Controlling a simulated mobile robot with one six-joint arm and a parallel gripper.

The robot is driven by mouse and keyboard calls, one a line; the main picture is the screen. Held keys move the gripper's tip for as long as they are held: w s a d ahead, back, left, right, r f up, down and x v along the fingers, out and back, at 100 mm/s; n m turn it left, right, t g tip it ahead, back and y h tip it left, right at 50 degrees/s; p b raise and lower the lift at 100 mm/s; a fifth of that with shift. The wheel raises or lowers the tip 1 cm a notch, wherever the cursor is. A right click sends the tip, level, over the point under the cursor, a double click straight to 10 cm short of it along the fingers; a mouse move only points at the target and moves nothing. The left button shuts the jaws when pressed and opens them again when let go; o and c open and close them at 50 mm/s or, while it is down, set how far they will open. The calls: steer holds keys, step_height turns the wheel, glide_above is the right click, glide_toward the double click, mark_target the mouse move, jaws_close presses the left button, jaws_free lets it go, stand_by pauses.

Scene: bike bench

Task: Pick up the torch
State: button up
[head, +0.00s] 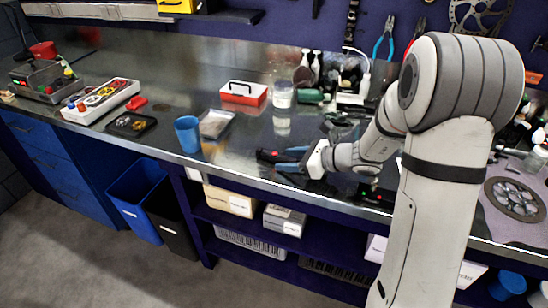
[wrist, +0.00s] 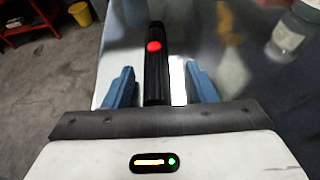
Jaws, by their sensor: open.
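The torch (wrist: 155,60) is a slim black cylinder with a red button, seen in the wrist view. It lies lengthwise between the blue fingers of my gripper (wrist: 160,84), with gaps visible on both sides. The torch is a little nearer the left finger. Its near end is hidden by the gripper body. In the head view, the torch (head: 267,156) shows as a dark piece sticking out past my open gripper (head: 283,160), low over the metal bench top near its front edge.
A blue cup (head: 187,134) and a clear tray (head: 214,124) stand left of my gripper on the bench (head: 165,110). Behind are a red-and-white box (head: 243,93) and a lidded jar (head: 283,95). Below the bench is a shelf with boxes (head: 230,199).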

mark_target(290, 158)
steer(key=shift+a, duration=0.1)
steer(key=shift+c, duration=0.2)
jaws_close()
stand_by(0.4)
step_height(290, 158, up, 10)
steer(key=shift+p, duration=0.4)
